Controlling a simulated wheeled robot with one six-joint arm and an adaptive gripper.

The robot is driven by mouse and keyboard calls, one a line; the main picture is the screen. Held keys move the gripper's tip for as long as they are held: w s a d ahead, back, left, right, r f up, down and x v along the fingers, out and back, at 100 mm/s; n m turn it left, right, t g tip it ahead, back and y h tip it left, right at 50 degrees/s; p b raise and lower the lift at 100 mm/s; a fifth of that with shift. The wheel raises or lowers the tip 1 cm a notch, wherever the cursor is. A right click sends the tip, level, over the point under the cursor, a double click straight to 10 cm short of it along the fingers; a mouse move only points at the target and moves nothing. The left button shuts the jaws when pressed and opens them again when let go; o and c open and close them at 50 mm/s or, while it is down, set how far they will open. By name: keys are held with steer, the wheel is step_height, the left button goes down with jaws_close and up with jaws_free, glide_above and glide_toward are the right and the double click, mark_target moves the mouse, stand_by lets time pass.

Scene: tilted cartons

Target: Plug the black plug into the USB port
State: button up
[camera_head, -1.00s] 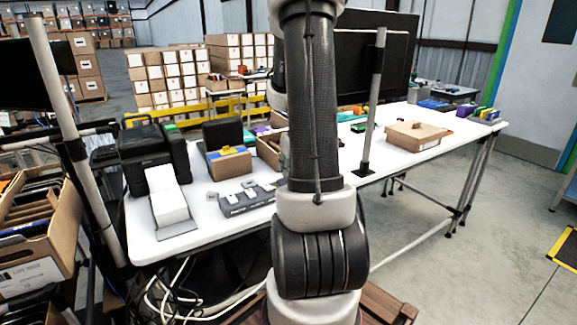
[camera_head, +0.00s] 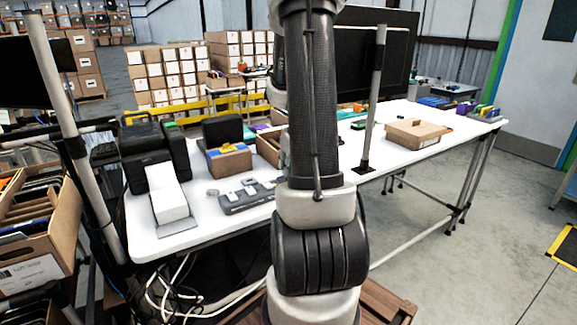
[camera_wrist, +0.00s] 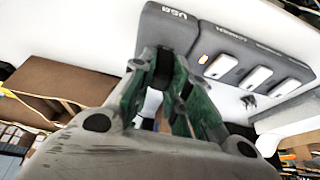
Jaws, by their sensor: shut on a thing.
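In the wrist view, my gripper (camera_wrist: 166,72) has green-sided fingers closed on a dark piece at the tips, which appears to be the black plug (camera_wrist: 163,66). Little of the plug shows between the fingers. The tips overlap the USB-labelled end of a dark grey port strip (camera_wrist: 180,28). The USB opening is hidden behind the fingers, so I cannot tell whether the plug touches it. In the head view, the strip (camera_head: 236,207) lies on the white table, left of my arm. My gripper is hidden there.
On the table (camera_head: 160,249), a cardboard box (camera_head: 229,164) stands behind the strip and a black printer-like device (camera_head: 153,152) to the left. Bare table lies in front.

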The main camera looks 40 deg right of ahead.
steer(key=shift+f, duration=0.55)
stand_by(0.7)
steer(key=o, duration=0.9)
steer(key=v, duration=1.2)
steer(key=shift+f, duration=0.1)
